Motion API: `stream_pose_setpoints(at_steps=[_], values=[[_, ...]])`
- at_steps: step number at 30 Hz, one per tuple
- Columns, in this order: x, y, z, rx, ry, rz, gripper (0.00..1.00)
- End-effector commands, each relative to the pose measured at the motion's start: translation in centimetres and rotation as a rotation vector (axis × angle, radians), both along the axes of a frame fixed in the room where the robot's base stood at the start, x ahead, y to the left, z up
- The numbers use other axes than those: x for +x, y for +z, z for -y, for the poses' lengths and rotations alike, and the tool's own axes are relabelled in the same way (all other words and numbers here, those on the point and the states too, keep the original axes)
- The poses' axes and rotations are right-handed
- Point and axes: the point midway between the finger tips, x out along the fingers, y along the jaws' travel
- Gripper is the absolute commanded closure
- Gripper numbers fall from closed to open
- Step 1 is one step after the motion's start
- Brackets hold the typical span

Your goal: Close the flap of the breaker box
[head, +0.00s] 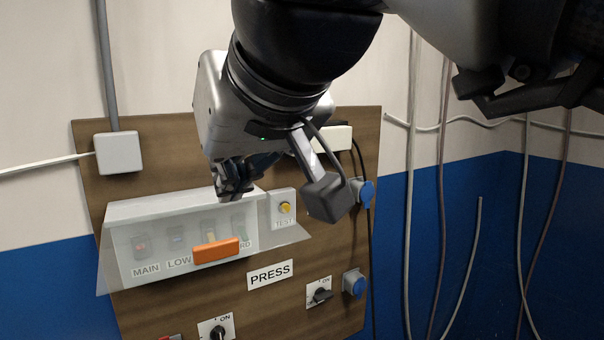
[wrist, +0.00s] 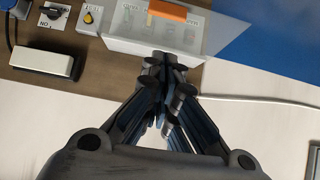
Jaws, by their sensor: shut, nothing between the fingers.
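The breaker box (head: 185,208) is a white box on a wooden board, with several switches inside and the labels MAIN and LOW. Its clear flap (head: 115,270) hangs over the front, with an orange handle (head: 216,251) at its lower part. The flap's edges reach beyond the box at both sides, and I cannot tell whether it lies flush. In the wrist view the box (wrist: 125,47) and orange handle (wrist: 167,10) show beyond the fingertips. My gripper (head: 234,180) is shut and empty at the box's upper edge; its fingers (wrist: 165,65) hide part of that edge. Contact is unclear.
A yellow TEST button (head: 285,208) sits right of the switches. A PRESS label (head: 270,275), rotary knobs (head: 320,294) and blue sockets (head: 354,283) are on the board. A grey junction box (head: 118,152) is at upper left. Cables hang at right.

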Motion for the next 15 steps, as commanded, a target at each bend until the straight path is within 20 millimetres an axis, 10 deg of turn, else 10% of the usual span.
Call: stream_pose_setpoints(at_steps=[15], values=[[5.0,-4.0,-3.5,0.004,0.009,0.006,1.00]])
